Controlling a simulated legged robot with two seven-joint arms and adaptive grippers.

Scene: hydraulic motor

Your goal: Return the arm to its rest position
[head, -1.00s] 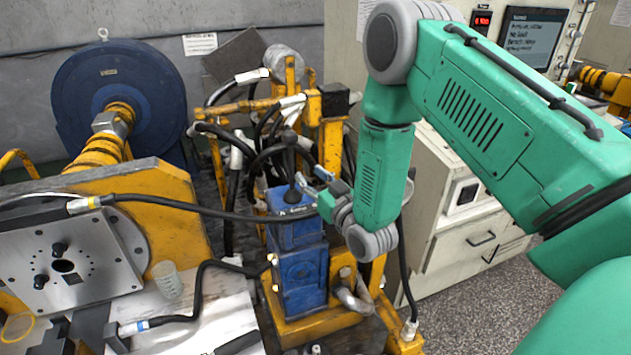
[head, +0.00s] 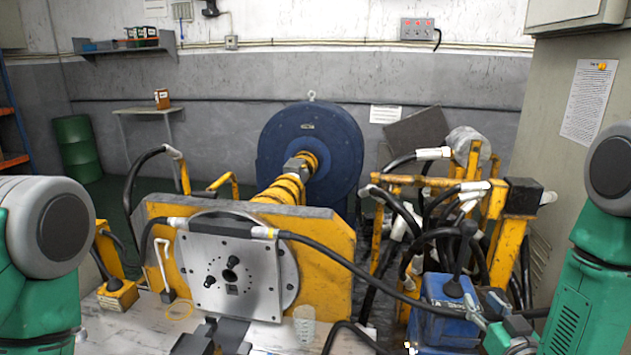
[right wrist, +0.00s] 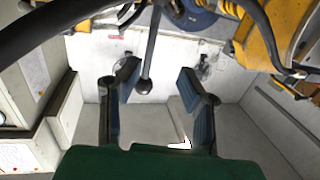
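My right arm comes down at the right of the head view. Its gripper (head: 484,308) is small there, close beside the black lever (head: 461,258) on top of the blue valve block (head: 440,322). In the right wrist view the two blue-padded fingers of this gripper (right wrist: 157,80) stand wide apart. The lever's rod and round knob (right wrist: 143,86) show in the gap between them, with clear space on both sides; I see no grip on it.
A steel plate (head: 215,275) on a yellow stand (head: 325,255) is in the middle. A clear cup (head: 304,325) stands on the bench. A black hose (head: 350,275) crosses to the blue block. Yellow frame and hoses (head: 510,245) crowd the right; a cabinet (head: 550,120) stands behind.

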